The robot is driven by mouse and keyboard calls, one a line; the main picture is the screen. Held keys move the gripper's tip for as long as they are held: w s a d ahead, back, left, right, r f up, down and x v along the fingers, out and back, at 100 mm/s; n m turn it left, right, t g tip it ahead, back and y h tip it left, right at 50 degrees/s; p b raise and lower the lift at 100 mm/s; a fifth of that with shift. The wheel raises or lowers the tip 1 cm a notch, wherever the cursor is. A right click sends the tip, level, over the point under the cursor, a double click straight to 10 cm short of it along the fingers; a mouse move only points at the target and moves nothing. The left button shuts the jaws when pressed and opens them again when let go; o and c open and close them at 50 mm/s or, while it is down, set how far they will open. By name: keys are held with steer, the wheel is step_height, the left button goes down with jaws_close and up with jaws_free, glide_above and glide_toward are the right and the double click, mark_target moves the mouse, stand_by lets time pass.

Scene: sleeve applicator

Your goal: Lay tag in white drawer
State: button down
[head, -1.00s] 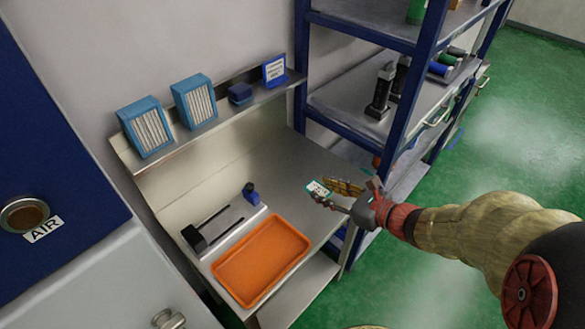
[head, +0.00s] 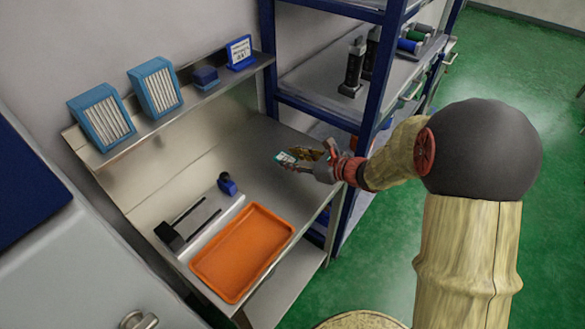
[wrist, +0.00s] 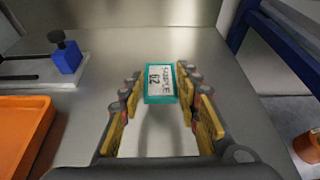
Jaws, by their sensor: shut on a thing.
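The tag (wrist: 160,80) is a small white card with a teal edge and dark lettering, partly upside down in the wrist view. My gripper (wrist: 158,92) is shut on it, with a yellow finger on each side. In the head view the tag (head: 285,157) sits at the tips of my gripper (head: 300,157), over the right part of the steel bench (head: 262,180). I cannot tell how high above the bench it is. No open white drawer shows clearly; a pale cabinet front with a round knob (head: 138,320) is at the lower left.
An orange tray (head: 242,252) lies at the bench front, beside a fixture with a blue block (head: 227,184). A blue-framed shelf rack (head: 372,75) stands close on the right.

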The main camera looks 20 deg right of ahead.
steer(key=shift+w+f, duration=0.25)
steer(key=shift+f, duration=0.2)
steer(key=shift+w+f+b, duration=0.1)
steer(key=shift+f+b, duration=0.9)
steer(key=shift+f, duration=0.5)
